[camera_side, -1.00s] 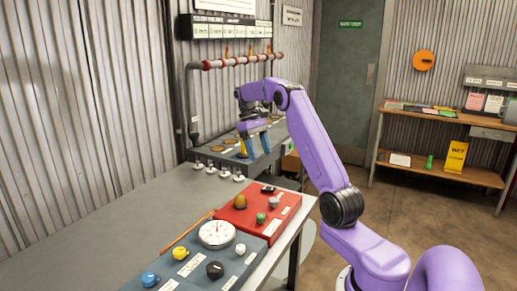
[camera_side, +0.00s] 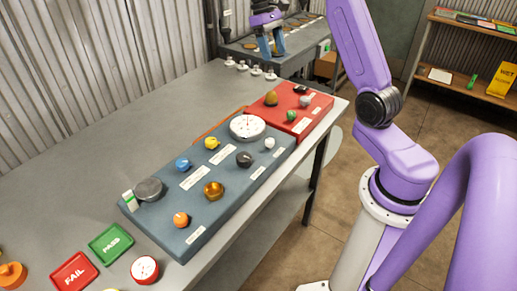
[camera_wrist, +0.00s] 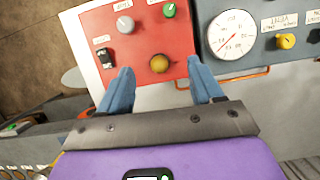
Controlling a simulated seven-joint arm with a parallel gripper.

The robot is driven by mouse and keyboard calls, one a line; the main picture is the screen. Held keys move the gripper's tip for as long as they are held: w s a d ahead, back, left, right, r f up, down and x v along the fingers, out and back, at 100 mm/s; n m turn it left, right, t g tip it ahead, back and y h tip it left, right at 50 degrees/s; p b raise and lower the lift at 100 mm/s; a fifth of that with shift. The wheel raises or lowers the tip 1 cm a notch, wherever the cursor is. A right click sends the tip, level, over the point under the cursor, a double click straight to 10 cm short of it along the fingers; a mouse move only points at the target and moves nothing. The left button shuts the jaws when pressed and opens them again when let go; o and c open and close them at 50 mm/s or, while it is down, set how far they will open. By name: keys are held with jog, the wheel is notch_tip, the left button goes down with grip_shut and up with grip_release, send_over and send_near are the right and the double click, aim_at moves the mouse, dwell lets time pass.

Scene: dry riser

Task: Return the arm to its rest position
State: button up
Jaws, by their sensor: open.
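My gripper (camera_side: 270,45) is at the top of the side view, at the near edge of the raised dark panel at the bench's far end. Its two blue fingers are apart with nothing between them. In the wrist view my gripper (camera_wrist: 160,88) points toward the red panel (camera_wrist: 88,35), with the yellow-brown knob (camera_wrist: 159,63) showing between and beyond the fingertips. My purple arm runs from its base at the right up out of the top of the side view.
The blue panel (camera_side: 165,232) with a white dial (camera_side: 247,127) and several knobs lies on the grey bench (camera_side: 90,170), beside the red panel (camera_side: 262,112). Green PASS (camera_side: 111,243) and red FAIL (camera_side: 74,274) plates lie at the near left. A shelf (camera_side: 455,82) stands at the right.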

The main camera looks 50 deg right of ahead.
jog(key=s+a+n+t+h, duration=0.1)
jog(key=s+a+n, duration=0.3)
jog(key=a, duration=0.7)
jog(key=s+a+n+t, duration=0.15)
jog(key=s+a, duration=0.35)
jog(key=a, duration=0.6)
jog(key=s+a+f+n, duration=0.1)
jog(key=s+n, duration=0.1)
jog(key=s, duration=0.5)
jog(key=s+a+f+n+t+y, duration=0.1)
jog(key=s+a+f+n, duration=0.1)
jog(key=s, duration=0.5)
jog(key=s+a+f+n, duration=0.1)
jog(key=s+n, duration=0.2)
jog(key=s, duration=0.5)
jog(key=shift+a+f+n, duration=0.2)
jog(key=shift+f+n, duration=0.05)
jog(key=shift+n, duration=0.1)
jog(key=shift+w+t, duration=0.2)
jog(key=shift+t, duration=0.05)
